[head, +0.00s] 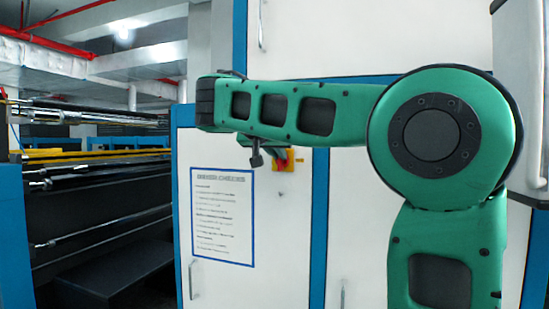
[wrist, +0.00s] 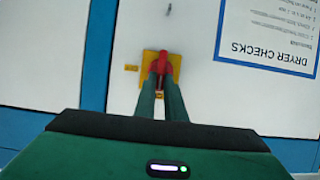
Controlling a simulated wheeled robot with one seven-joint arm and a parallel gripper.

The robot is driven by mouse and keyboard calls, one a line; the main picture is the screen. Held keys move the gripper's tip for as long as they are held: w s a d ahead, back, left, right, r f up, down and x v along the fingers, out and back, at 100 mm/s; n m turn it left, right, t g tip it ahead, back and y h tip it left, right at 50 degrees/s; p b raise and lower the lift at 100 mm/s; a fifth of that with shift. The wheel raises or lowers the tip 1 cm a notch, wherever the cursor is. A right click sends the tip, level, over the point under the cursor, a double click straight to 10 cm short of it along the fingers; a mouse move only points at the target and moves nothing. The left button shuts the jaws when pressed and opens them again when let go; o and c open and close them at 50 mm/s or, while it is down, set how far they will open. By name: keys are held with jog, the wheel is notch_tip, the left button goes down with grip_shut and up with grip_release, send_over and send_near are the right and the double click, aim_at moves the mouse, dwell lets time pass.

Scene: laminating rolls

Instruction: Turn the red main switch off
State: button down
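The red main switch (wrist: 161,58) sits on a yellow plate (wrist: 175,60) on a white cabinet door. In the wrist view its red handle stands in line with my fingers. My gripper (wrist: 161,76) has its two green fingers close together on either side of the handle, with red filling the narrow gap. They look closed on it. In the head view the red switch (head: 281,161) shows partly, below my green arm, with its yellow plate (head: 289,166) behind. My fingers cannot be made out clearly there.
A blue-framed "Dryer checks" notice (head: 222,217) is on the same door, left of the switch in the head view. Door handles (head: 193,279) stick out lower down. Machine rollers (head: 100,183) stand at the left.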

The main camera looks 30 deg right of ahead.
aim_at(286, 162)
jog(key=shift+d+f, duration=0.1)
dwell(0.3)
jog(key=shift+s+d+f+m+t+y, duration=0.3)
jog(key=shift+m+t, duration=0.9)
jog(key=shift+m, duration=1.05)
jog(key=shift+s+d+f+m+t+y, duration=0.15)
jog(key=shift+s+f+m+t+y, duration=0.25)
jog(key=shift+m+t, duration=1.3)
jog(key=shift+s+d+f+m+t+y, duration=0.2)
jog(key=shift+f+m+t+y, duration=0.35)
jog(key=shift+m, duration=2.2)
jog(key=shift+h, duration=0.35)
